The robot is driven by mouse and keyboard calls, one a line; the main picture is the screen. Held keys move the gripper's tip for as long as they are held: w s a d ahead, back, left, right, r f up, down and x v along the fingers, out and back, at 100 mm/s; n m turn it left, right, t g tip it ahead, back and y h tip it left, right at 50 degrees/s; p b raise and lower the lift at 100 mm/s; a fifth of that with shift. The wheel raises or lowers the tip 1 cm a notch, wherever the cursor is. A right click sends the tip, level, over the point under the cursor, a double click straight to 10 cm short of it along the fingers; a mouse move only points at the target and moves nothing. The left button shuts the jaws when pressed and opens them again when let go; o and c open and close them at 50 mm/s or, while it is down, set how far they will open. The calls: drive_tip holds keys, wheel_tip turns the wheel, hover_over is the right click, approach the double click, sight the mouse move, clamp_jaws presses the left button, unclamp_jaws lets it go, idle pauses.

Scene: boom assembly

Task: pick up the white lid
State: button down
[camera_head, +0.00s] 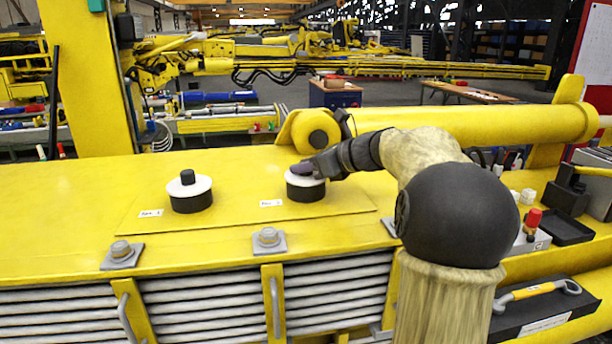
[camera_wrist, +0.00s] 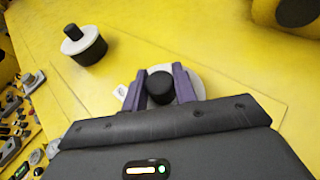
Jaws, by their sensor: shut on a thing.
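Two white lids with black knobs sit on black round bases on the yellow deck. The left lid (camera_head: 189,186) is clear of my gripper; it also shows at the upper left of the wrist view (camera_wrist: 80,44). The right lid (camera_head: 297,179) is at my gripper (camera_head: 305,169). In the wrist view, the two purple fingers of my gripper (camera_wrist: 160,85) are shut on the black knob of the right lid (camera_wrist: 192,78). The right lid appears to rest on its black base (camera_head: 305,191). The gripper hides part of the lid.
Small labels (camera_head: 150,213) lie by the bases. Bolted square plates (camera_head: 268,241) line the deck's front edge. A thick yellow cylinder (camera_head: 470,124) runs behind. A black tray (camera_head: 566,227) and a red-capped item (camera_head: 532,222) stand at the right. The deck left of the left lid is clear.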

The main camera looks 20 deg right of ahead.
drive_tip(key=shift+r, duration=0.15)
wheel_tip(320, 180, up, 18)
drive_tip(key=p, duration=0.1)
idle(0.5)
drive_tip(key=shift+f, duration=0.2)
idle(0.4)
